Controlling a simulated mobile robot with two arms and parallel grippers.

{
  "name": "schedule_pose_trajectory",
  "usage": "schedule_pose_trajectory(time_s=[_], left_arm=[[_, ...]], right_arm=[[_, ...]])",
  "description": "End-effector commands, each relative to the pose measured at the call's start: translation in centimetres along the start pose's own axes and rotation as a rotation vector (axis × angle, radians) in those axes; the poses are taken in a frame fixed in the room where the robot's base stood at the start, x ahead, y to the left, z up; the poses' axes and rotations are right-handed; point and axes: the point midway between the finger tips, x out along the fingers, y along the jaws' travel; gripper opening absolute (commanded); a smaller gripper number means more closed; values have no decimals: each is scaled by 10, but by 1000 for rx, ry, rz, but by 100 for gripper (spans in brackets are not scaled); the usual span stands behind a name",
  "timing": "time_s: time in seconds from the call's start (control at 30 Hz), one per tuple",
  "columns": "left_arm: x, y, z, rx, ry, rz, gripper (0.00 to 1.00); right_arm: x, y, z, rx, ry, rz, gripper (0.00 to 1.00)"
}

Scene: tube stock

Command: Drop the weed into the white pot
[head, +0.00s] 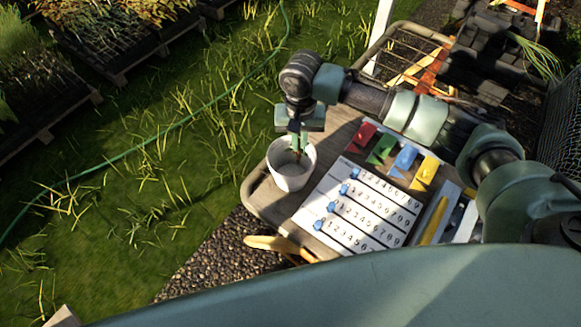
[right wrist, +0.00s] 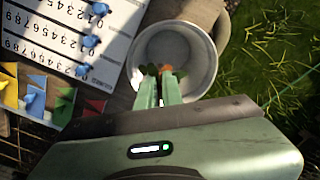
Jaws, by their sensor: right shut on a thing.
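The white pot (head: 287,181) stands on the left end of a wooden table; in the right wrist view its open mouth (right wrist: 190,42) lies beyond the fingertips. My right gripper (head: 297,143) points down over the pot and is shut. In the right wrist view the closed fingers (right wrist: 159,80) hold a small weed (right wrist: 167,70), of which only a bit of green and an orange-brown part show at the tips. The fingertips overlap the pot's mouth; how deep they are cannot be told. My left gripper is not in view.
A white number board (head: 358,208) with blue sliders lies right of the pot. Red, green, blue and yellow pieces (head: 406,158) lie behind it. The wooden table's (head: 262,196) left edge is close to the pot. Grass and a green hose (head: 150,139) lie beyond.

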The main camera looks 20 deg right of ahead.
Motion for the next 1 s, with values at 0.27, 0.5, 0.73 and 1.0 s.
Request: schedule_pose_trajectory(time_s=[0.27, 0.5, 0.73, 1.0], left_arm=[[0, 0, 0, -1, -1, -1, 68], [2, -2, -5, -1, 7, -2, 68], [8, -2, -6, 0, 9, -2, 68], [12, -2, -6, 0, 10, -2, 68]], right_arm=[[0, 0, 0, 0, 0, 0, 32], [-6, -1, 0, -1, 1, -2, 32], [-42, -1, -1, -1, 3, -3, 32], [-75, 0, 0, 0, 1, -2, 32]])
